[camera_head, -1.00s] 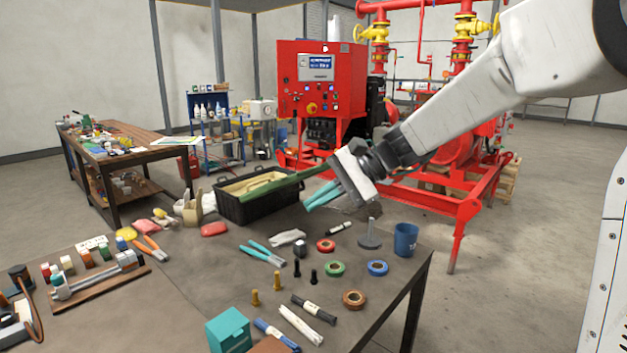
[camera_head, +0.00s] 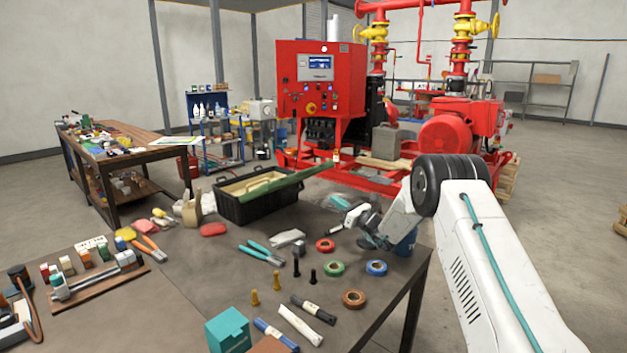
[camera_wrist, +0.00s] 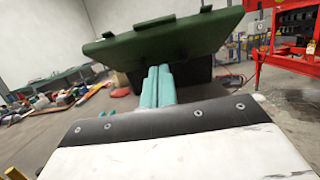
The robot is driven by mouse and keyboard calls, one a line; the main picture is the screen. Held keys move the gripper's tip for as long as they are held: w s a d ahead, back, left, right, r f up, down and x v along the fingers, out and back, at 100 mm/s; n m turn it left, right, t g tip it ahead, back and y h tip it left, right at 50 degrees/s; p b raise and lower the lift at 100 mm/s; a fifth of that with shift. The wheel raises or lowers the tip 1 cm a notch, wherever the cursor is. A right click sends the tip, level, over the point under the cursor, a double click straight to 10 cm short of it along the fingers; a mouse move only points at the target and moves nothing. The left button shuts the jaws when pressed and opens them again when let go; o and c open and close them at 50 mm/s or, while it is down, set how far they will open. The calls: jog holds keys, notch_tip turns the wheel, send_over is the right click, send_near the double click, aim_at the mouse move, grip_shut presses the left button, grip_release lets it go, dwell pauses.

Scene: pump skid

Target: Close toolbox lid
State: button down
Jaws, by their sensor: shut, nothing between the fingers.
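The toolbox is a black open bin (camera_head: 258,208) at the far edge of the table, with tan contents showing inside. Its green lid (camera_head: 300,180) stands open, sticking out past the bin's right side and rising to the right. In the wrist view the lid (camera_wrist: 165,42) spans the upper middle, with the dark bin (camera_wrist: 195,82) below it. My gripper (camera_head: 338,202) is shut and empty, to the right of the bin and lower than the lid's outer end. In the wrist view its teal fingers (camera_wrist: 158,86) point toward the toolbox under the lid; I cannot tell whether they touch it.
A blue cup (camera_head: 405,240) stands close to my wrist, partly hidden. Tape rolls (camera_head: 334,268), teal-handled pliers (camera_head: 262,253) and a white cloth (camera_head: 287,238) lie on the near table. The red pump skid (camera_head: 320,90) stands behind the table.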

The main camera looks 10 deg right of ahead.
send_near(305, 173)
jog(key=w+a+f, duration=0.2)
jog(key=w, duration=0.1)
jog(key=r, duration=0.1)
jog(key=a+r, duration=0.1)
jog(key=shift+w+r, duration=0.3)
jog(key=shift+w, duration=0.1)
jog(key=shift+w+a+r, duration=0.2)
jog(key=shift+w+r, duration=0.1)
jog(key=shift+r, duration=0.25)
